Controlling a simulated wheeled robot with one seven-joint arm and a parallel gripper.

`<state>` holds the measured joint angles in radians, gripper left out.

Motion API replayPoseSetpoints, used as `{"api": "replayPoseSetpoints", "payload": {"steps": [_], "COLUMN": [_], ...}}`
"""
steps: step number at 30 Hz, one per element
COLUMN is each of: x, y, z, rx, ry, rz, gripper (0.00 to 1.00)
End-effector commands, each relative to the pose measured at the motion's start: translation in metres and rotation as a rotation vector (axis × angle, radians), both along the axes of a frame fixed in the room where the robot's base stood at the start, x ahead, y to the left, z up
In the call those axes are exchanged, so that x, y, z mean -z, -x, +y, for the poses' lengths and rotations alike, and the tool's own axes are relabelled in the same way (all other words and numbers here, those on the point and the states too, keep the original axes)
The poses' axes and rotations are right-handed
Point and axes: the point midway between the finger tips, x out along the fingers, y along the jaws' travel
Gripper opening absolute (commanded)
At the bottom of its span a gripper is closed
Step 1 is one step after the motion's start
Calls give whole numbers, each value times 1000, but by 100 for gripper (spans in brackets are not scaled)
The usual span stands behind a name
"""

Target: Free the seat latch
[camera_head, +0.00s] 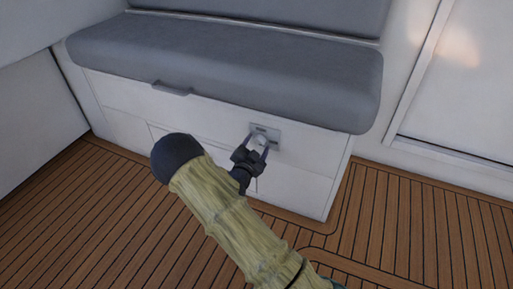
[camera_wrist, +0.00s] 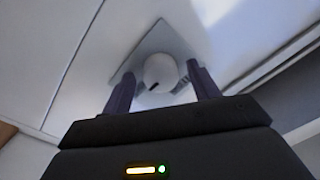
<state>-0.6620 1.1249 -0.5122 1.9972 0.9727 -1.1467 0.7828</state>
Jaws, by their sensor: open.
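The seat latch is a grey plate (camera_head: 272,132) on the white front of the seat base, below the cushion. In the wrist view its plate (camera_wrist: 165,40) carries a round pale knob (camera_wrist: 160,70) with a short dark mark on it. My gripper (camera_head: 257,142) is at the latch, in front of the plate. In the wrist view my gripper (camera_wrist: 163,85) is open, with one dark finger on each side of the knob. I cannot tell whether the fingers touch the knob. Part of the knob and plate is hidden behind my gripper in the head view.
The grey seat cushion (camera_head: 220,68) overhangs the white seat base (camera_head: 295,185). A small grey handle (camera_head: 172,88) sits under the cushion's front edge at left. The wooden floor (camera_head: 80,220) is clear. A white wall with a framed panel (camera_head: 465,90) stands at right.

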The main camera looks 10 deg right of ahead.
Motion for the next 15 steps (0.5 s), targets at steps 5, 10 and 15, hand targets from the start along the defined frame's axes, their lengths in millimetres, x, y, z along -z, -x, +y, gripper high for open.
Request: {"api": "replayPoseSetpoints", "payload": {"steps": [5,10,15], "x": [0,0,0], "y": [0,0,0], "z": [0,0,0], "rx": [0,0,0], "ry": [0,-1,3], "rz": [0,-1,2], "gripper": [46,16,16]}}
